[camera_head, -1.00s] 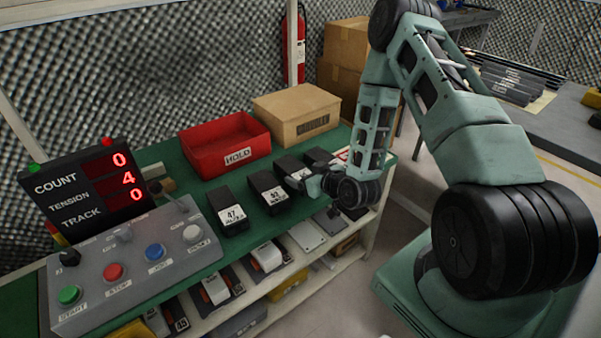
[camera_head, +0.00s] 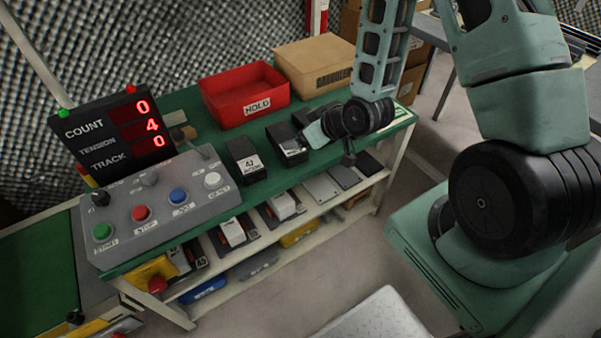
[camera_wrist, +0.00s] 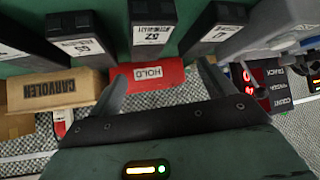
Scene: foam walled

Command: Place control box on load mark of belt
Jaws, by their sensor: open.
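Several black boxes with white number labels stand in a row on the green bench. One box (camera_head: 245,160) is labelled 47, and another box (camera_head: 287,145) stands to its right. In the wrist view the 47 box (camera_wrist: 210,28), the 92 box (camera_wrist: 152,22) and the 59 box (camera_wrist: 74,33) show; I cannot tell which is the control box. My gripper (camera_wrist: 163,70) is open and empty, its fingers near the 92 and 47 boxes. In the head view my wrist hides part of the row. A green belt surface (camera_head: 40,265) shows at lower left; no load mark is visible.
A red HOLD bin (camera_head: 243,92) and a cardboard box (camera_head: 316,66) stand behind the row. A control panel with buttons (camera_head: 160,205) and a counter display (camera_head: 112,132) stand on the left. Shelves below hold several parts. A grey surface (camera_head: 375,315) is at front.

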